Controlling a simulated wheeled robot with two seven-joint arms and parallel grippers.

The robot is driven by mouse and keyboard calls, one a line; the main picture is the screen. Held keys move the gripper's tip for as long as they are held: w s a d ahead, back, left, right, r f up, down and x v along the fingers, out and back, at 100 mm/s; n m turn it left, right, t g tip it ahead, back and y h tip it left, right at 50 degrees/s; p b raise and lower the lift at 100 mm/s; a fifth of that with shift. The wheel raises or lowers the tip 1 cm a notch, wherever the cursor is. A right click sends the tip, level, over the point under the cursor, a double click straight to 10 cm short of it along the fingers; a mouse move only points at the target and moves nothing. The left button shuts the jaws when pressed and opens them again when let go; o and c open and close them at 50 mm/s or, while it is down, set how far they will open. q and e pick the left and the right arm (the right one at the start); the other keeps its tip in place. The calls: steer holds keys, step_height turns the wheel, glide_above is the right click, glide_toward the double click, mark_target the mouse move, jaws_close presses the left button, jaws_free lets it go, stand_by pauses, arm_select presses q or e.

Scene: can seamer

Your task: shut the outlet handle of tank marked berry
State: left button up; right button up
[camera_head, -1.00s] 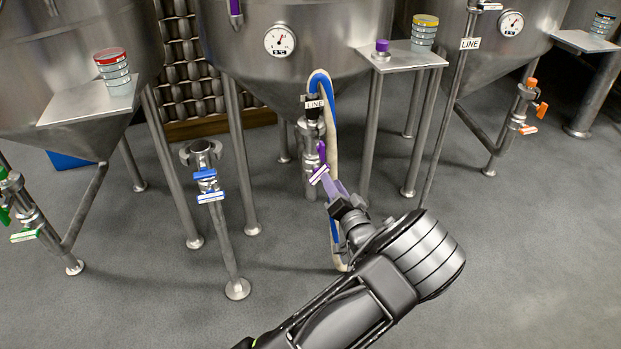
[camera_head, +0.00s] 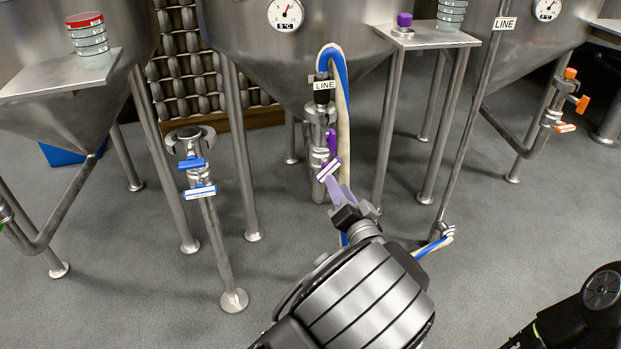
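The middle tank (camera_head: 290,60) has an outlet valve (camera_head: 318,150) below its cone. Purple parts and a purple handle with a white label (camera_head: 328,171) sit on the valve. The label is too small to read, so I cannot confirm "berry". My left gripper (camera_head: 341,190) reaches up from below, with its pale purple fingertips right at the handle's lower side. I cannot tell whether they touch the handle or how far apart they are. My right arm shows only as a dark link at the lower right corner; its gripper is out of view.
A blue and white hose (camera_head: 343,110) loops by the outlet and passes behind my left gripper to a fitting (camera_head: 441,232) at the right. A blue-handled standpipe (camera_head: 200,190) stands left. An orange-handled valve (camera_head: 556,110) is at the far right. Tank legs stand around.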

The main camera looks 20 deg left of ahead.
mark_target(329, 172)
stand_by(0.4)
arm_select(q)
steer(key=b+x, duration=0.3)
steer(key=x, duration=0.4)
steer(key=shift+w+a, duration=0.1)
steer(key=shift+w, duration=0.25)
steer(key=shift+a, duration=0.1)
jaws_close()
